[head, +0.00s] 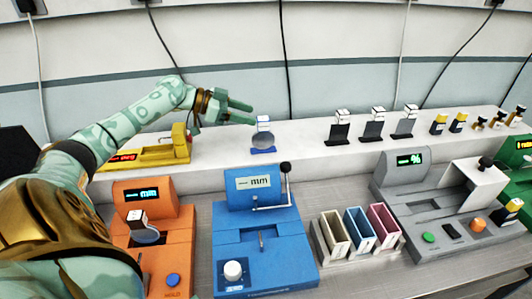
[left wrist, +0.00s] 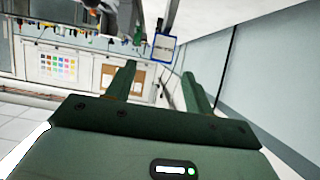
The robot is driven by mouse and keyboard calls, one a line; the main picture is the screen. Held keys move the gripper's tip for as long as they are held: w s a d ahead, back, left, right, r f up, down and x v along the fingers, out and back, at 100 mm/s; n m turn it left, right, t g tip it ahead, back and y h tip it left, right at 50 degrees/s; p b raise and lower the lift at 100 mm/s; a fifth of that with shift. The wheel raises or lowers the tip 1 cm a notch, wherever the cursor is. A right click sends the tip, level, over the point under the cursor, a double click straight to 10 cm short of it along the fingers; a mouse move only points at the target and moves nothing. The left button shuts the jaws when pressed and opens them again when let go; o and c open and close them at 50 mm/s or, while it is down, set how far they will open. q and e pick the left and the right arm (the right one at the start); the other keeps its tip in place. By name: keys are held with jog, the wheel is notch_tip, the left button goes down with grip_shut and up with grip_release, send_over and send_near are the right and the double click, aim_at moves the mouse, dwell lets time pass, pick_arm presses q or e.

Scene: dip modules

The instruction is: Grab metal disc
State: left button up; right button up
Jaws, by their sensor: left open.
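A round grey-blue disc (head: 263,150) with a white-and-blue block on top stands on the white shelf. I cannot tell from looks alone which one is metal. My left gripper (head: 252,112) is open and empty, its fingers pointing right, just above and left of the shelf disc and apart from it. In the left wrist view a blue-edged piece (left wrist: 163,48) shows beyond and between the open fingertips (left wrist: 158,70). My right gripper is not in view.
The shelf (head: 300,148) also carries a yellow device (head: 150,155), dark pieces (head: 371,130) and yellow pieces. Below stand the orange device (head: 165,260), a blue device (head: 262,215), a holder with three coloured slots (head: 358,235) and a grey device (head: 425,205).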

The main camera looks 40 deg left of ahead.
aim_at(269, 124)
pick_arm(q)
jog(key=shift+w+d+f+b, duration=0.4)
jog(key=shift+w+f, duration=0.25)
jog(key=shift+f, duration=0.2)
jog(key=x, duration=0.5)
jog(key=shift+s, duration=0.1)
jog(key=shift+w+d+f, duration=0.25)
jog(key=shift+w+f, duration=0.05)
jog(key=shift+w, duration=0.05)
jog(key=shift+c, duration=0.3)
jog(key=c, duration=1)
grip_shut()
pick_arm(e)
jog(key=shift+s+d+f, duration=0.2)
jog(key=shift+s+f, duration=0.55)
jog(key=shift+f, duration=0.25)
pick_arm(q)
jog(key=shift+r, duration=0.1)
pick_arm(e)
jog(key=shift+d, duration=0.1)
